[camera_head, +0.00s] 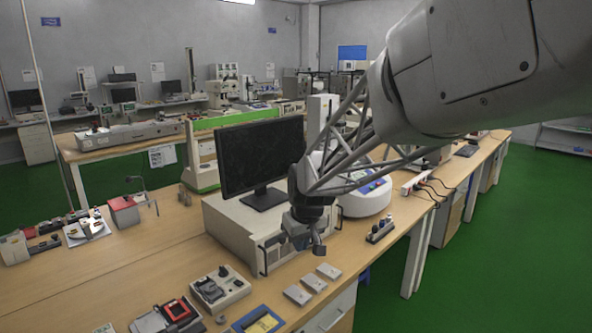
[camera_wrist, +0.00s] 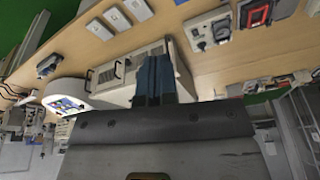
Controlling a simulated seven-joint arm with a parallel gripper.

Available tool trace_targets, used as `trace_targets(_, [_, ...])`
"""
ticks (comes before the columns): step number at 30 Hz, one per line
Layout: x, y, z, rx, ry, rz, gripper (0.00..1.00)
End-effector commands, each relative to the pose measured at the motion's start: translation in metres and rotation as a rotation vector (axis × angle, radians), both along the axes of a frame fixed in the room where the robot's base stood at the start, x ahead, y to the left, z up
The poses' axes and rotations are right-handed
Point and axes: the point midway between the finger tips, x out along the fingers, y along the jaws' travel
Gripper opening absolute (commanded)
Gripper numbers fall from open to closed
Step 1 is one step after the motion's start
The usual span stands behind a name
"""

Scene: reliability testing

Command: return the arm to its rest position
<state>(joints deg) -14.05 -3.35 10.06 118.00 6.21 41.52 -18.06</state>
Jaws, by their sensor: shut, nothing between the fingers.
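My gripper (camera_head: 303,240) hangs from my arm above the front part of the wooden bench, in front of the beige instrument box and the monitor. In the wrist view my gripper's fingers (camera_wrist: 155,80) are together with nothing between them. The gripper appears apart from the bench top and from the things around it. My arm reaches in from the upper right of the head view.
A black monitor (camera_head: 262,155) stands on a beige box (camera_head: 222,225) just behind my gripper. A round white device (camera_head: 366,196) is to the right. Small white blocks (camera_head: 313,283) and a grey test unit (camera_head: 220,288) lie in front. Green floor (camera_head: 520,230) is open at right.

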Motion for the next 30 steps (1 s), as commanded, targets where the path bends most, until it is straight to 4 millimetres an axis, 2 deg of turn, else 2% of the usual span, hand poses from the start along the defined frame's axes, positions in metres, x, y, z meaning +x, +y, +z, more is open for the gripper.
trace_targets(6, [-0.048, -0.038, 0.023, -0.002, 0.001, -0.075, 0.00])
trace_targets(16, [-0.122, -0.087, 0.044, -0.007, 0.006, -0.188, 0.00])
trace_targets(30, [-0.233, -0.141, 0.051, -0.013, 0.010, -0.354, 0.00])
